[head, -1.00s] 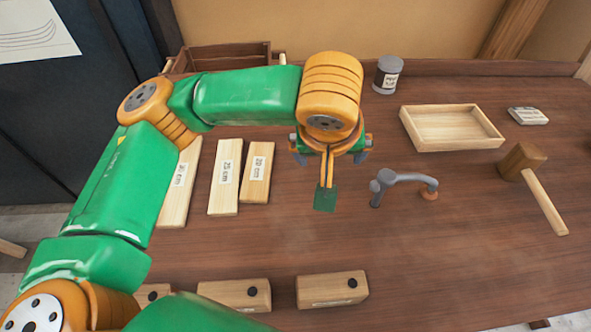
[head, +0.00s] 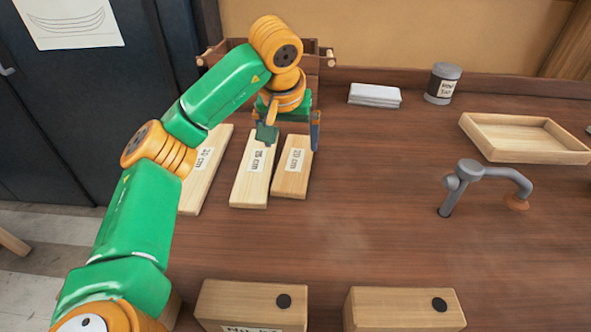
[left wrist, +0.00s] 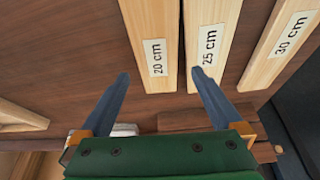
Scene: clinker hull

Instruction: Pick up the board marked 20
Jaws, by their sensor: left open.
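The board marked 20 cm (head: 289,184) lies flat on the bench, rightmost of three light wooden boards. The boards marked 25 cm (head: 249,192) and 30 cm (head: 194,196) lie to its left. My left gripper (head: 290,134) is open and empty over the far end of the 20 cm board. In the left wrist view the 20 cm board (left wrist: 150,25) shows between the open fingers of the gripper (left wrist: 160,74). One fingertip is to its left; the other overlaps the near edge of the 25 cm board (left wrist: 212,18). My right gripper is out of view.
A wooden crate (head: 327,64) stands behind the boards. A white stack (head: 374,96), a grey tin (head: 442,84), a shallow tray (head: 480,144) and a grey clamp-like tool (head: 485,173) are to the right. Wooden blocks (head: 250,300) (head: 400,308) stand in front. The middle bench is clear.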

